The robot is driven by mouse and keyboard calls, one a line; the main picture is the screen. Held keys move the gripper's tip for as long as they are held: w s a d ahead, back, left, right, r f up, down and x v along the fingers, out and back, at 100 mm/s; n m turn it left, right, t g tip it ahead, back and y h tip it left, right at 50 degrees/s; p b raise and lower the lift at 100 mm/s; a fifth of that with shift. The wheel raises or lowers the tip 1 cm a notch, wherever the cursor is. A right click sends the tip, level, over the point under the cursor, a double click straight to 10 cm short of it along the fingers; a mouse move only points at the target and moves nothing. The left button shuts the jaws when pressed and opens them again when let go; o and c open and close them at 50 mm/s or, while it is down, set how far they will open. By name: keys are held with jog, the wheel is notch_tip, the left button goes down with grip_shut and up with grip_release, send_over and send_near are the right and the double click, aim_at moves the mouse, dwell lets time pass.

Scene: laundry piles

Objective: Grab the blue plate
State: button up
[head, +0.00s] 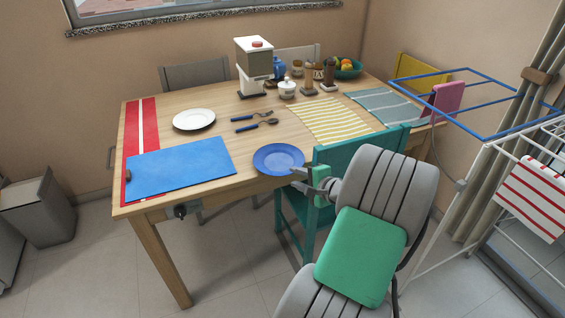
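The blue plate (278,157) lies flat on the wooden table (224,192), close to the front edge and left of the teal chair. My gripper (297,178) is at the plate's lower right rim, reaching in from the right. Its two fingers look spread apart, with nothing visible held between them. The upper finger appears close to or overlapping the rim; I cannot tell whether it touches.
A blue mat (180,166) lies left of the plate, with a white plate (194,119) and dark cutlery (256,122) behind. A yellow striped cloth (329,120) lies behind right. The teal chair (352,153) stands by my arm; a drying rack (468,137) is at right.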

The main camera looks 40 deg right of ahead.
aim_at(288, 173)
jog(key=x, duration=0.5)
jog(key=shift+d+r, duration=0.1)
jog(key=shift+d, duration=0.05)
grip_shut()
jog(key=shift+r, duration=0.1)
dwell(1.0)
